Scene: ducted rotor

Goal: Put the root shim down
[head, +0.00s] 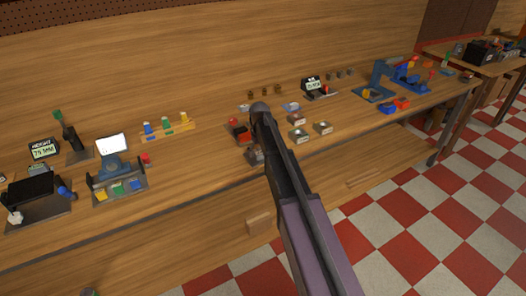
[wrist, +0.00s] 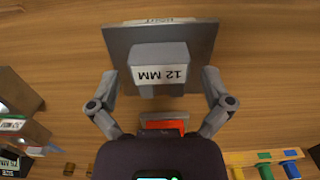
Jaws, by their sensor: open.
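In the wrist view, a grey block (wrist: 158,58) with an upside-down "12 MM" label stands on a dark grey plate (wrist: 203,40). My gripper (wrist: 160,84) is open, with one finger on each side of the block and a visible gap at both sides. A red and grey piece (wrist: 163,125) shows between the finger bases, partly hidden by my palm. I cannot tell which piece is the root shim. In the head view, my arm reaches over the middle of the bench and hides the gripper's fingers and most of what lies under them.
The wooden bench (head: 200,190) holds a yellow rack with coloured pegs (head: 167,130), a height display (head: 43,150) and a scale-like stand (head: 113,165) at left. Small labelled blocks (head: 323,128) and a blue fixture (head: 378,82) stand at right. Bare wood lies between the groups.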

